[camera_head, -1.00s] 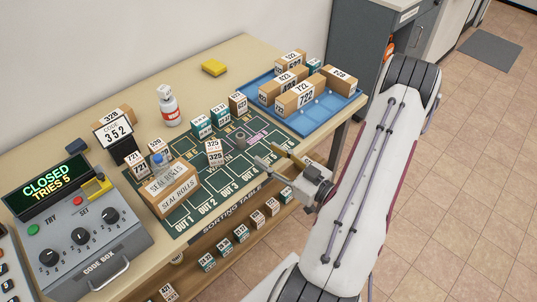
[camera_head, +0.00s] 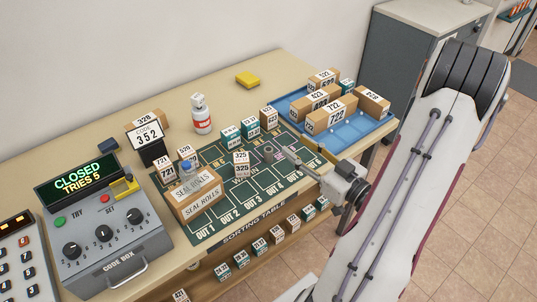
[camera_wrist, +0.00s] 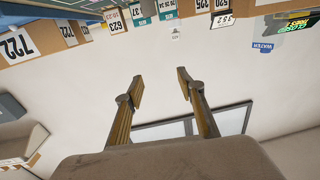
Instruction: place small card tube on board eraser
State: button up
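A small dark blue block (camera_head: 107,144), perhaps the board eraser, lies at the back left of the table, left of the code display. I cannot be sure of either from their size.
A blue tray (camera_head: 352,133) with several cartons is at right. A seal rolls box (camera_head: 197,195), code display (camera_head: 150,140) and code box (camera_head: 105,235) stand left. A white bottle (camera_head: 201,115) and yellow block (camera_head: 247,80) are at the back, with bare tabletop between.

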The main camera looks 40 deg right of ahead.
notch_tip(320, 180, up, 9)
jog(key=w+a+f+n+g+h, duration=0.2)
jog(key=w+f+n+g+h, duration=0.1)
jog(key=w+f+n+g, duration=0.9)
jog(key=s+a+r+n+g+h, duration=0.1)
jog(key=s+a+r+n+h, duration=0.15)
jog(key=r+n, duration=0.3)
jog(key=s+a+r+n+g+h, duration=0.1)
jog(key=a+r+n+h, duration=0.3)
jog(key=r, duration=0.3)
notch_tip(320, 180, down, 11)
dwell(1.2)
jog(key=shift+s+r+g, duration=0.1)
jog(key=shift+g, duration=0.2)
